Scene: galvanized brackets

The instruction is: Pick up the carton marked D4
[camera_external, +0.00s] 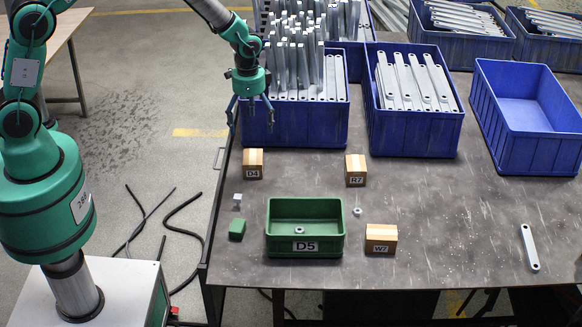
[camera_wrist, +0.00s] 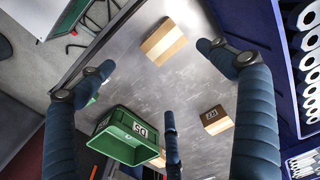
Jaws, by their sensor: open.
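The carton marked D4 (camera_external: 252,164) is a small tan box with a lighter tape strip. It stands near the left edge of the table, label facing the external camera. In the wrist view, the carton (camera_wrist: 163,42) shows between the spread fingers, toward the top, its label not readable. My gripper (camera_external: 250,122) hangs fingers down above the table, higher in the picture than the D4 carton and apart from it. Its dark blue fingers (camera_wrist: 163,75) are spread wide, with nothing between them. The exact height above the carton is hard to tell.
Carton R7 (camera_external: 356,170) stands to the right, and carton W7 (camera_external: 381,239) nearer the front. A green bin D5 (camera_external: 305,241) and a small green block (camera_external: 237,229) lie in front. A blue bin of metal brackets (camera_external: 312,124) stands close behind my gripper. A loose bracket (camera_external: 529,248) lies right.

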